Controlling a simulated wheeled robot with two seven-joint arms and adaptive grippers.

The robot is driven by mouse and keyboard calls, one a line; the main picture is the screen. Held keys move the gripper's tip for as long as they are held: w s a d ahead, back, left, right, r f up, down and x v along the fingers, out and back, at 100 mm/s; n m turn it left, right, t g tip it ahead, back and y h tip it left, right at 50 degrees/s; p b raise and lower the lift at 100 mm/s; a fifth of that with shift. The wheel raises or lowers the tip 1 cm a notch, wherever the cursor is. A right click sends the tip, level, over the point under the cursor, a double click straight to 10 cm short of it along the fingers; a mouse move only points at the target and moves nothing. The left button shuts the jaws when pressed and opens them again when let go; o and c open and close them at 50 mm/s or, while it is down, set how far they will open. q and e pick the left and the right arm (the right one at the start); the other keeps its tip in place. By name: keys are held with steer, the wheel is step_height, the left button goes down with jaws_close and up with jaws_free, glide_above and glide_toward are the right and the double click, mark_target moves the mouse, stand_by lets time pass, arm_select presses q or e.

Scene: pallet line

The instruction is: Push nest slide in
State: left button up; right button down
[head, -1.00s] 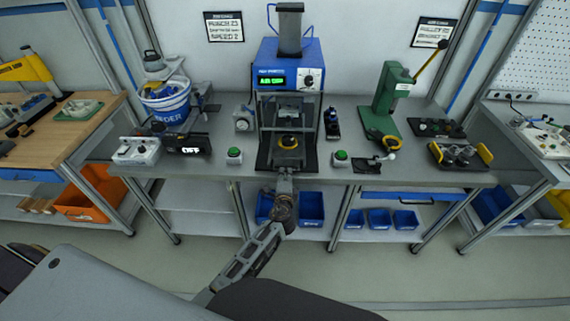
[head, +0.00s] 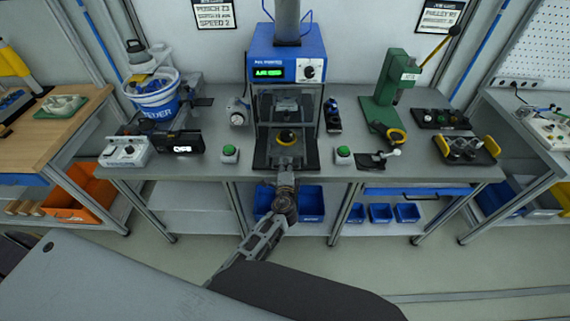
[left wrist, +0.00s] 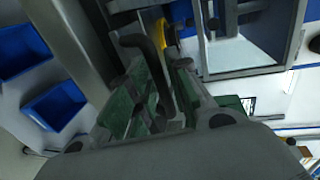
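The press (head: 286,68) has a blue head and stands on the table's middle. Its nest slide (head: 287,153) is at the foot of the press frame, at its front, with a yellow ring and dark centre on top. My left gripper (head: 285,171) is at the front edge of the slide, low at the table edge. In the left wrist view a dark bent handle (left wrist: 149,55) lies between my green-padded left fingers (left wrist: 163,92). Whether both pads touch it is hidden. Part of the yellow ring (left wrist: 167,38) shows behind it. My right gripper is out of view.
Green buttons stand left (head: 230,153) and right (head: 344,155) of the slide. A green hand press (head: 384,104) is at right, a white bucket (head: 153,97) at left. Blue bins (head: 306,200) sit on the shelf below.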

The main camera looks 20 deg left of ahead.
arm_select(q)
steer(key=shift+c, duration=0.4)
jaws_close()
